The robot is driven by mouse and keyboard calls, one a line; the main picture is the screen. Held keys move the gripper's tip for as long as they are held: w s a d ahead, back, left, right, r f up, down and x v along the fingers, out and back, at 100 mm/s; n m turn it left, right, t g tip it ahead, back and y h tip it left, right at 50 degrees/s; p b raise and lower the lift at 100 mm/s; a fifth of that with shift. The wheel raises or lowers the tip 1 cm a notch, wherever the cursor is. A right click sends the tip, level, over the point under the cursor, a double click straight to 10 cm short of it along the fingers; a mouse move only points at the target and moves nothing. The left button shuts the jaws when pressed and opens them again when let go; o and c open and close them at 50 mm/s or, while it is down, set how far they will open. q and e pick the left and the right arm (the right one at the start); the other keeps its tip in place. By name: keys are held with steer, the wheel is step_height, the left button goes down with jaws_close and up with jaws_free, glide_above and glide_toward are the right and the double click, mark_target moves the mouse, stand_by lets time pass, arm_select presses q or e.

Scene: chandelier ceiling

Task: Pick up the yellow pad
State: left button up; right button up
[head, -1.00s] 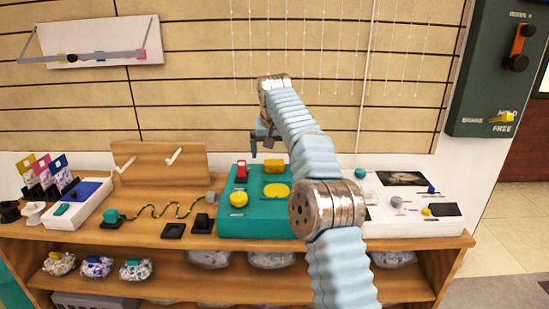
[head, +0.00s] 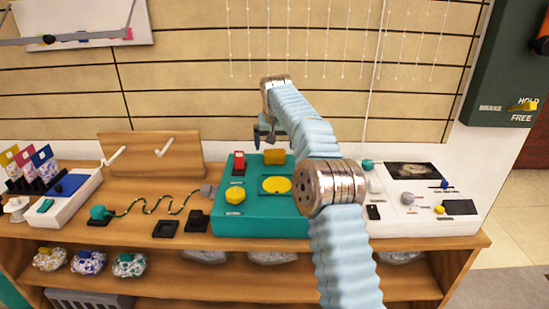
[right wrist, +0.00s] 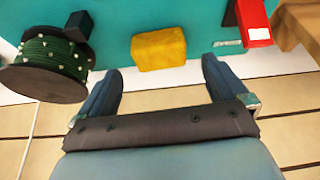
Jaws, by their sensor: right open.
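A yellow pad (head: 274,157), a rough yellow block, sits at the back edge of the teal board (head: 260,222) on the wooden counter. In the right wrist view the yellow pad (right wrist: 158,48) lies ahead of and between the two open dark fingers (right wrist: 160,72), apart from both. Nothing is between the fingers. My left gripper is not in view.
A red switch (head: 238,163), a yellow knob (head: 235,195) and a flat yellow disc (head: 277,184) share the teal board. The right wrist view shows a dark green spool (right wrist: 47,66) left of the pad. A white panel (head: 425,216) stands to the right.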

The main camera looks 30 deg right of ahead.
mark_target(274, 151)
steer(key=x, duration=0.5)
steer(key=shift+w+d+f, duration=0.15)
steer(key=shift+w+f, duration=0.05)
steer(key=shift+w, duration=0.1)
steer(key=c, duration=0.9)
